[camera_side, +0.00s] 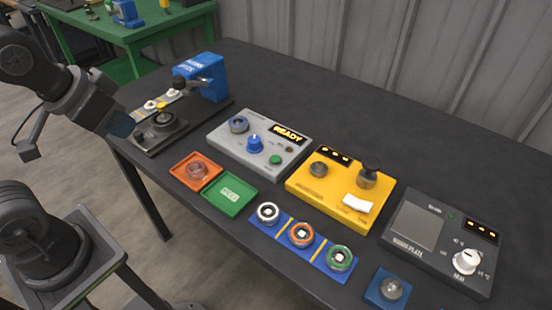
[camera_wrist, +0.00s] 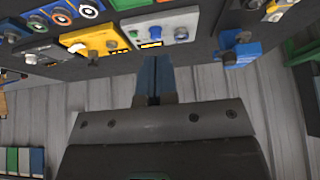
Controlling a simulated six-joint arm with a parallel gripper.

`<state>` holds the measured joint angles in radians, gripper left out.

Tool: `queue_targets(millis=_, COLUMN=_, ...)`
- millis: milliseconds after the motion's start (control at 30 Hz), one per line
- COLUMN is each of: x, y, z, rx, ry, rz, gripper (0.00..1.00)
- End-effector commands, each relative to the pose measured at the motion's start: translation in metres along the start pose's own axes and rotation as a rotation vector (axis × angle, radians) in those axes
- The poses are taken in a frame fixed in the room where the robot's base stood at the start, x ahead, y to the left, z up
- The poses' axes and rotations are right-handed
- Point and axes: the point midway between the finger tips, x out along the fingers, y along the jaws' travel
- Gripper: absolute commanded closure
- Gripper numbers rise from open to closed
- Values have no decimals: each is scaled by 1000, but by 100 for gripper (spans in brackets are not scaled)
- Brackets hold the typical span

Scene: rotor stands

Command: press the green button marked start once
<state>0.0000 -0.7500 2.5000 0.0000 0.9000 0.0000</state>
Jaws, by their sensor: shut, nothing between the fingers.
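A grey control box (camera_side: 230,150) stands on the dark table, with a lit display reading READY (camera_side: 288,134). A round green button (camera_side: 276,160) sits on its top near the front right. Any start marking is too small to read. A blue knob (camera_side: 255,144) and a dark round part (camera_side: 238,125) are on the same box.
A blue-headed machine (camera_side: 208,78) stands on a dark base behind my gripper. Orange (camera_side: 178,170) and green (camera_side: 230,203) trays lie before the grey box. A yellow box (camera_side: 305,187), a dark scale-like box (camera_side: 400,240) and a blue strip of rings (camera_side: 285,240) are to the right.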

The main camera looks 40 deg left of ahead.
Motion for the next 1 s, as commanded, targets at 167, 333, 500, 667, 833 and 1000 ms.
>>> queue_targets(millis=167, x=0, y=1, z=-1, rx=-4, ry=-2, rz=4, gripper=100)
queue_targets(millis=333, x=6, y=14, z=-14, rx=-74, ry=-29, rz=76, gripper=100)
queue_targets(millis=500, x=21, y=45, z=-46, rx=-268, ry=-97, rz=233, gripper=100)
queue_targets(millis=667, x=43, y=73, z=-84, rx=-509, ry=-178, rz=370, gripper=100)
queue_targets(millis=833, x=77, y=94, z=-122, rx=-789, ry=-269, rz=471, gripper=100)
queue_targets(millis=1000, x=122, y=108, z=-154, rx=-1084, ry=-356, rz=523, gripper=100)
